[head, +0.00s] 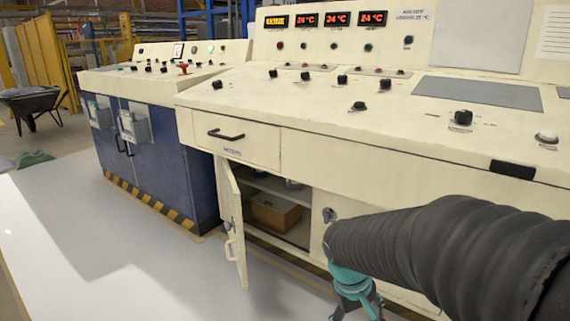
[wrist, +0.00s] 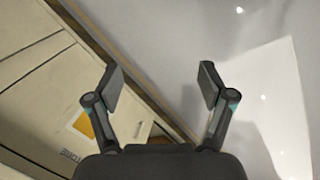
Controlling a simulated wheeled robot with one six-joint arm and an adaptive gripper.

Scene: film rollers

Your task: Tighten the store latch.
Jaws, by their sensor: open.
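A small round metal latch-like knob (head: 329,214) sits on the cream cabinet front, just right of an open compartment; I cannot read a store label beside it. The open compartment's door (head: 232,225) stands swung outward, with a pale handle. My gripper (head: 358,306) hangs at the bottom of the head view, in front of the cabinet and below the knob, partly cut off by the frame. In the wrist view the two fingers (wrist: 162,85) are spread with nothing between them. No latch can be clearly made out there.
The cream console (head: 330,150) carries knobs and red displays above a drawer (head: 230,136). A brown box (head: 276,212) lies inside the open compartment. A blue cabinet (head: 160,160) stands left. The pale floor (head: 90,240) in front is clear.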

